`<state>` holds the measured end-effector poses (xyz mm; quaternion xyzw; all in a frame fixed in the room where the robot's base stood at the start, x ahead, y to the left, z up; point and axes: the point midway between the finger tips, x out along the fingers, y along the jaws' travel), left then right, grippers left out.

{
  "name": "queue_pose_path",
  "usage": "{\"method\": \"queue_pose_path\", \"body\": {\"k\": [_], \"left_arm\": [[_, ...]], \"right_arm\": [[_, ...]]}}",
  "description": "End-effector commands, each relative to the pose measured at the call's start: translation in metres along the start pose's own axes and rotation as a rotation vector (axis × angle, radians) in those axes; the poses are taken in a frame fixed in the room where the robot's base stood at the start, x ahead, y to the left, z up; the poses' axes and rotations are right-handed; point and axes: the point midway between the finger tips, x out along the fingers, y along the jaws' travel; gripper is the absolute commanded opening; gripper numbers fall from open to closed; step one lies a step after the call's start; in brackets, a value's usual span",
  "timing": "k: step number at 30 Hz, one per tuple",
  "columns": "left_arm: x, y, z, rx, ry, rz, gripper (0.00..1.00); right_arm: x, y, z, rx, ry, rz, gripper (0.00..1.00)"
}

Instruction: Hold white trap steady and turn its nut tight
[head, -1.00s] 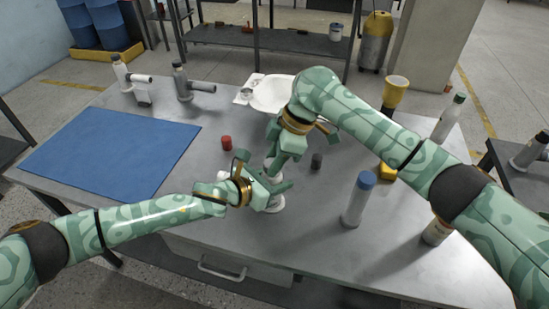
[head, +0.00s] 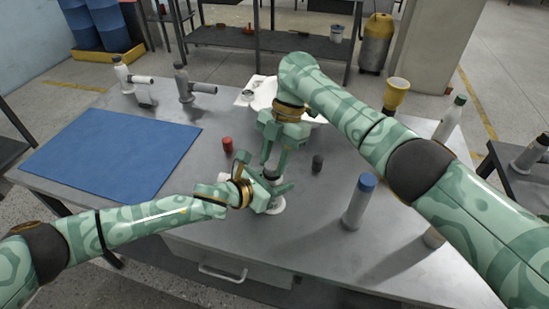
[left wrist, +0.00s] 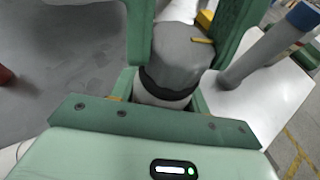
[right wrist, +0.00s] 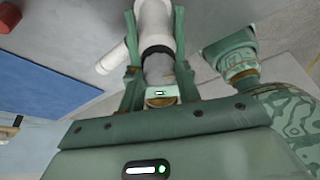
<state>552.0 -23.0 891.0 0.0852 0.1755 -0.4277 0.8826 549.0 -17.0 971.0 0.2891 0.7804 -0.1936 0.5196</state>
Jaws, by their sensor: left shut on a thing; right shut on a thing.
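The white trap stands upright near the front middle of the table, mostly hidden by my grippers in the head view. Its white side pipe (right wrist: 110,59) shows in the right wrist view, as does its white body (right wrist: 154,18). A grey nut (left wrist: 180,52) with a yellow mark and a black band below it shows in the left wrist view. My left gripper (head: 276,190) is shut on the trap low down, from the left. My right gripper (head: 269,157) comes from above and is shut on the grey nut, which also shows in the right wrist view (right wrist: 158,70).
A blue-capped bottle (head: 358,203) stands to the right. A red cap (head: 227,145) and a dark cap (head: 318,163) lie close to my grippers. A white basin (head: 262,92) is behind. A blue mat (head: 110,155) covers the left side. Two more traps stand at the back left.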

Motion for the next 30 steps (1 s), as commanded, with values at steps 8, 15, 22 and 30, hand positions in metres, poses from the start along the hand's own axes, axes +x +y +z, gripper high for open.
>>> {"method": "queue_pose_path", "body": {"k": [8,15,22,30], "left_arm": [[0.0000,-0.0021,-0.0013,-0.001,0.002,-0.004,0.19],[0.0000,-0.0022,-0.0015,-0.001,0.002,-0.004,0.19],[0.0000,-0.0022,-0.0016,0.000,0.002,-0.004,0.19],[0.0001,-0.0017,-0.0016,-0.001,0.002,-0.003,0.19]], "right_arm": [[-0.0013,-0.0001,0.0012,-0.069,-0.003,-0.029,0.10],[-0.0014,0.0000,0.0010,-0.081,-0.003,-0.034,0.10],[-0.0014,0.0001,0.0010,-0.081,-0.003,-0.034,0.10],[-0.0006,0.0001,0.0005,-0.081,-0.001,-0.034,0.56]]}}
